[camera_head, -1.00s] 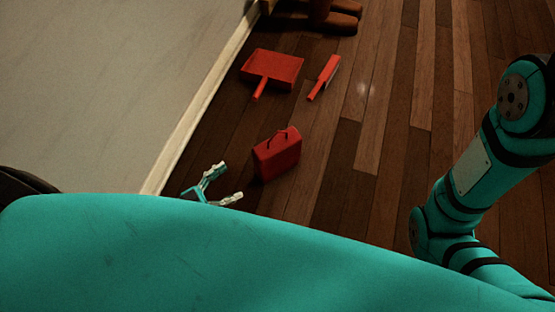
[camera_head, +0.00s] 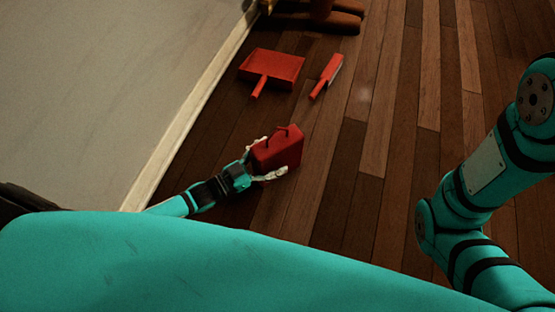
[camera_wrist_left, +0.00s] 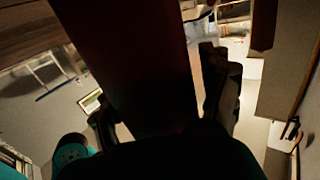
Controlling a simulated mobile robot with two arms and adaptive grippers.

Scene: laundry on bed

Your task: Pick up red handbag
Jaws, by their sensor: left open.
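The red handbag (camera_head: 280,148) stands upright on the wooden floor in the head view, its thin handle on top. My left gripper (camera_head: 268,158) reaches in from the left with its fingers open on either side of the handbag. In the left wrist view the handbag (camera_wrist_left: 135,60) fills the middle as a dark red block between the two fingers (camera_wrist_left: 160,115). I cannot tell whether either finger touches it. My right arm (camera_head: 470,190) shows at the right, but its gripper is out of view.
A red dustpan (camera_head: 273,67) and a red brush (camera_head: 326,76) lie on the floor beyond the handbag. A pale wall with a baseboard (camera_head: 190,113) runs along the left. The floor to the right of the handbag is clear.

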